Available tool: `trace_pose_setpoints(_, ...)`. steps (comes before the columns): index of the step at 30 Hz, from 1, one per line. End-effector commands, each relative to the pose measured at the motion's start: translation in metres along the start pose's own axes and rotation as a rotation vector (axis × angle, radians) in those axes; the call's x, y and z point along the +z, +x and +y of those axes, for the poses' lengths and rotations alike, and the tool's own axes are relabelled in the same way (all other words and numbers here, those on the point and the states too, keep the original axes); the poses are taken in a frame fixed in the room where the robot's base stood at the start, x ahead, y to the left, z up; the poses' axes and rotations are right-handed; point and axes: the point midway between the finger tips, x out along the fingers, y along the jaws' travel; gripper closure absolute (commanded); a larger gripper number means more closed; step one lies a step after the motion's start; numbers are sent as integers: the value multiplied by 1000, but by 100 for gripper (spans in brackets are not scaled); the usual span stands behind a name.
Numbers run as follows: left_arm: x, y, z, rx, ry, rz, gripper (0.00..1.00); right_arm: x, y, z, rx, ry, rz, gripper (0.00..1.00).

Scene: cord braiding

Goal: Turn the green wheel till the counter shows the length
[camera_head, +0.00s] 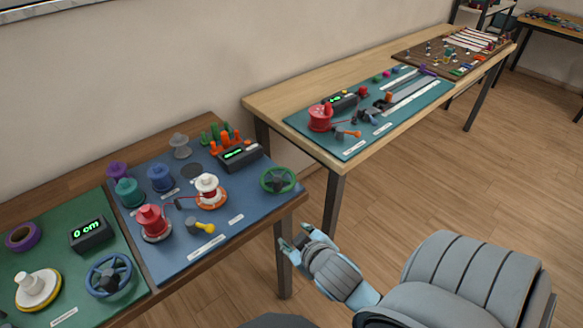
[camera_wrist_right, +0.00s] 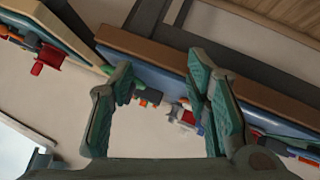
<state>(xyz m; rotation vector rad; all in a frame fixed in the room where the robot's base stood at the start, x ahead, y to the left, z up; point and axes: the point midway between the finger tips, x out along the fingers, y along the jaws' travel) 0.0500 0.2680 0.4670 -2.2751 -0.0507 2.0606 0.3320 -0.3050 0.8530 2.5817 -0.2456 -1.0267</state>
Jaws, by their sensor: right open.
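The green wheel (camera_head: 278,180) stands at the right end of the blue mat (camera_head: 240,220) on the near table. A black counter (camera_head: 240,156) with green digits, too small to read surely, sits behind it. My right gripper (camera_head: 292,241) is below and to the right of the wheel, in front of the table edge, apart from it. In the right wrist view my right gripper (camera_wrist_right: 155,110) is open, with nothing between its fingers but the distant table and mat edge. My left gripper is not in view.
Red (camera_head: 152,222) and white (camera_head: 208,190) spools and a yellow-ended crank (camera_head: 204,228) are on the blue mat. A green mat at left holds a blue wheel (camera_head: 111,276) and a counter (camera_head: 91,234) reading 0 cm.

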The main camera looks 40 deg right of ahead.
Motion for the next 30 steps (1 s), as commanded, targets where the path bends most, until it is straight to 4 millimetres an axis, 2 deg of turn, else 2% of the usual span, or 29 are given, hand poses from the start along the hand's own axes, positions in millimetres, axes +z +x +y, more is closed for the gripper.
trace_pose_setpoints(1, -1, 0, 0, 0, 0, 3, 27, -38, 0, 20, 71, -32, 133, 56)
trace_pose_setpoints(2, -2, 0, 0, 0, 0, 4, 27, -65, -3, 33, 120, -58, 226, 56)
trace_pose_setpoints(4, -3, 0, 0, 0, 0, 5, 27, -131, -18, 59, 238, -145, 470, 56)
trace_pose_setpoints(5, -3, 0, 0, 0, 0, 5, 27, -161, -29, 67, 291, -198, 587, 56)
trace_pose_setpoints(6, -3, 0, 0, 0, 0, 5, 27, -202, -50, 74, 363, -287, 756, 56)
trace_pose_setpoints(7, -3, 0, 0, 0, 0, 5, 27, -233, -70, 75, 417, -375, 894, 56)
trace_pose_setpoints(8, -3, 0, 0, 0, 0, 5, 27, -262, -92, 70, 468, -483, 1039, 56)
trace_pose_setpoints(9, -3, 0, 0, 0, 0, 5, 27, -295, -125, 52, 528, -674, 1242, 56)
trace_pose_setpoints(10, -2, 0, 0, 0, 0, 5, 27, -312, -146, 29, 555, -868, 1392, 56)
trace_pose_setpoints(11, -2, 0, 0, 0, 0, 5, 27, -319, -163, 3, 579, -1076, 1531, 56)
trace_pose_setpoints(12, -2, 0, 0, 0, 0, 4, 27, -315, -165, -30, 563, -1390, 1653, 56)
trace_pose_setpoints(13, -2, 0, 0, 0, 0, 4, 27, -303, -153, -49, 517, -1646, 1691, 56)
trace_pose_setpoints(14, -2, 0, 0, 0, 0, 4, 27, -287, -132, -59, 443, -1904, 1677, 56)
trace_pose_setpoints(15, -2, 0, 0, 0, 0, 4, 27, -263, -96, -54, 302, -2226, 1583, 56)
trace_pose_setpoints(16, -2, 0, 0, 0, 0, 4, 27, -245, -70, -38, 177, -2425, 1470, 56)
trace_pose_setpoints(17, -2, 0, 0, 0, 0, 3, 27, -229, -50, -18, 56, -2573, 1344, 56)
trace_pose_setpoints(18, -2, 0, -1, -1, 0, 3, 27, -212, -31, 10, -92, -2708, 1175, 56)
trace_pose_setpoints(21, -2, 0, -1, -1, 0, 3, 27, -181, -11, 75, -379, -2855, 818, 56)
trace_pose_setpoints(24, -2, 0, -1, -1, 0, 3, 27, -165, -10, 113, -540, -2875, 612, 56)
trace_pose_setpoints(27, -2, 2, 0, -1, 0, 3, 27, -156, -6, 123, -598, -2872, 542, 56)
trace_pose_setpoints(30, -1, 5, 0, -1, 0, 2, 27, -150, 6, 117, -604, -2870, 542, 56)
